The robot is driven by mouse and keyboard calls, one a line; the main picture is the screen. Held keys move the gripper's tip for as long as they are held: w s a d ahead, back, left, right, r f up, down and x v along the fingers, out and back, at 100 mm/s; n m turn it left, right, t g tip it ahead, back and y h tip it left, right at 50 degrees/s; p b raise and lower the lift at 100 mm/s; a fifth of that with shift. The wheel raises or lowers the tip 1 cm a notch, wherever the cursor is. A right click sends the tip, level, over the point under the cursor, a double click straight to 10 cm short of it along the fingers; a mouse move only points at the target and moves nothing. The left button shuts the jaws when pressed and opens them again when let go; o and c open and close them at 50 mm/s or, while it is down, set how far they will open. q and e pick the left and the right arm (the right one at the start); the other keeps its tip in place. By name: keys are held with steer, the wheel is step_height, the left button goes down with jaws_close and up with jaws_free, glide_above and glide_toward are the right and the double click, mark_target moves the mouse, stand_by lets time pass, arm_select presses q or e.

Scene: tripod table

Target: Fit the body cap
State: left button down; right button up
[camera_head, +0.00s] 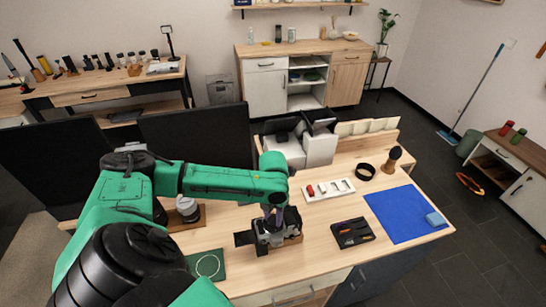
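My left gripper (272,224) points down over a grey and black object, seemingly a camera body (265,239), near the middle of the table. This body sits on a small wooden base (292,240), and a flat black panel (243,239) sticks out at its left. The fingers blend into the body at this size, so I cannot tell whether they are open or shut. I cannot make out a body cap for certain; it may be hidden by the gripper. My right gripper is not in view.
A white slotted tray (343,186) holds a red piece. Nearby are a black ring (365,172), a black tray (352,232) and a blue mat (390,212) with a blue block (434,218). A green mat (208,264) lies at front left, a silver cylinder (188,209) behind it.

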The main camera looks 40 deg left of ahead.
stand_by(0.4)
arm_select(q)
steer(key=shift+c, duration=1)
jaws_free()
steer(key=shift+r, duration=3.5)
steer(key=shift+d+f, duration=0.1)
